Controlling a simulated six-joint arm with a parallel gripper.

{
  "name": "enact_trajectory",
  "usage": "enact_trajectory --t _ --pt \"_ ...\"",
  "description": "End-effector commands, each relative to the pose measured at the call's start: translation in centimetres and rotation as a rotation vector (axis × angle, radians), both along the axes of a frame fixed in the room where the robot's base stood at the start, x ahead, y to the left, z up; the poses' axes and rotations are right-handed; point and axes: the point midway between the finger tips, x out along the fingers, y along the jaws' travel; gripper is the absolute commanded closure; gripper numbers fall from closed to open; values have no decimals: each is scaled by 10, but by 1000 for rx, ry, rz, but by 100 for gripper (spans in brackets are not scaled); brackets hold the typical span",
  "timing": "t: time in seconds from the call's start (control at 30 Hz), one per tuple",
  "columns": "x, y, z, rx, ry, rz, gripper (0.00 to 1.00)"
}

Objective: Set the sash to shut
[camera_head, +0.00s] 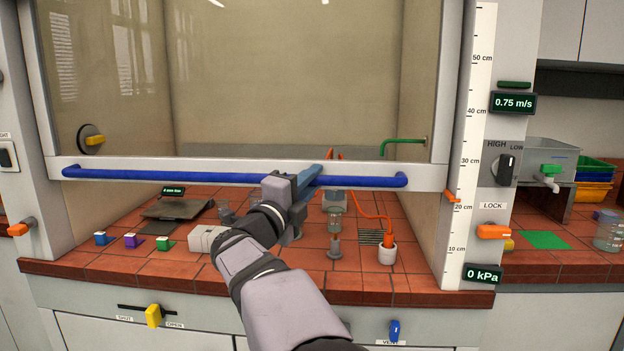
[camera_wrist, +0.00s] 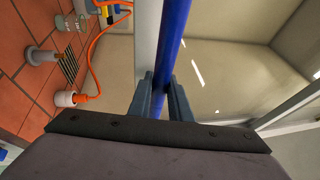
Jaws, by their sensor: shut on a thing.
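The sash (camera_head: 300,80) is a large glass pane in a pale frame, with a blue bar handle (camera_head: 360,181) along its lower edge. Its lower edge stands well above the red tiled bench, near the 20 to 25 cm marks on the scale (camera_head: 480,130). An orange pointer (camera_head: 453,197) sits at the scale's left edge. My gripper (camera_head: 312,182) is shut on the blue bar right of its middle. In the wrist view the two fingers (camera_wrist: 160,95) lie on either side of the blue bar (camera_wrist: 172,45). The part of the bar behind my gripper is hidden.
Under the sash, the red tiled bench (camera_head: 350,285) holds a balance (camera_head: 175,207), coloured blocks, glassware and a white cup (camera_head: 387,253) with an orange cable. An orange lever (camera_head: 493,232) sits below the LOCK label. Displays read 0.75 m/s (camera_head: 513,103) and 0 kPa (camera_head: 483,275).

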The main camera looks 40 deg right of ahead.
Motion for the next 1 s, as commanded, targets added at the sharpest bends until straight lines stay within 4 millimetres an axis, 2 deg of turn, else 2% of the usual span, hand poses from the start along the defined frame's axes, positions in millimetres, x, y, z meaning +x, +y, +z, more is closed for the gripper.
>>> enact_trajectory --t 0.03,0.6,0.8,1.0 --pt "1 0 -28 5 5 0 100" --pt "0 0 -166 5 5 -1 100" --pt "0 0 -201 5 5 -1 100" --pt "0 0 -221 4 4 -1 100"
